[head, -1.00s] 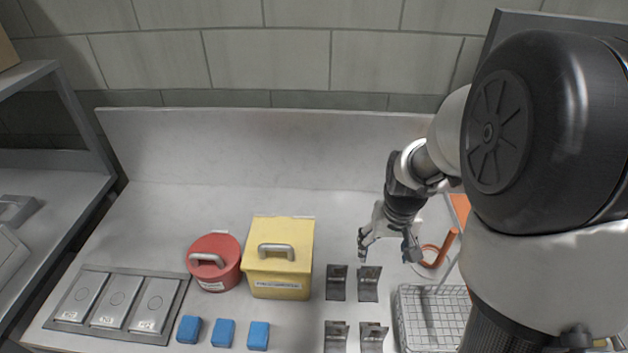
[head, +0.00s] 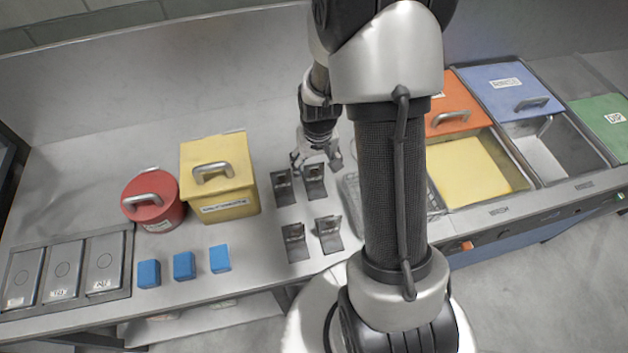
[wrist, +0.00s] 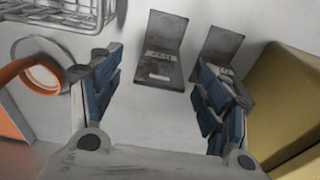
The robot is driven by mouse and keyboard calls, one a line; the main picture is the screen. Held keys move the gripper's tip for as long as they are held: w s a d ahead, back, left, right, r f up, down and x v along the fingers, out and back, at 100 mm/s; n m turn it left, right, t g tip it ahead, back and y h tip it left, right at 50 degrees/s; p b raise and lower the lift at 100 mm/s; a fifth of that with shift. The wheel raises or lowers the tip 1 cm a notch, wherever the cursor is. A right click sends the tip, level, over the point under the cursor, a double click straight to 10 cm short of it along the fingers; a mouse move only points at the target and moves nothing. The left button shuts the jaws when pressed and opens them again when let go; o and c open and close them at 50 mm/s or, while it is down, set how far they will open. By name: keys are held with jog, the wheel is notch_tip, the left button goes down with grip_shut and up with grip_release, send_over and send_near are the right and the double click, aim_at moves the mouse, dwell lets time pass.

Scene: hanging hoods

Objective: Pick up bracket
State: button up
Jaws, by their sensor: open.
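Several dark metal L-shaped brackets stand in two rows on the counter in the head view. The back right bracket (head: 315,182) is closest to my gripper (head: 318,160); the back left bracket (head: 282,188) is beside it. The front left bracket (head: 295,243) and front right bracket (head: 328,235) stand nearer the counter edge. In the wrist view my gripper (wrist: 158,75) is open and empty. One labelled bracket (wrist: 162,48) shows between and beyond its fingers. A second bracket (wrist: 222,48) is partly hidden behind the right finger.
A yellow lidded box (head: 225,180) and red pot (head: 152,205) stand left of the brackets. Several blue blocks (head: 184,266) lie along the front. A wire basket (wrist: 65,12) is close by. Orange (head: 448,95) and blue (head: 505,88) lidded basins are at the right.

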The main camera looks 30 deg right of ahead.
aim_at(314, 176)
jog(key=f+b, duration=0.1)
jog(key=f, duration=0.1)
jog(key=w+f, duration=0.1)
jog(key=f, duration=0.2)
jog(key=shift+d+b, duration=0.1)
jog(key=shift+b, duration=0.25)
jog(key=shift+r, duration=0.1)
grip_shut()
dwell(0.4)
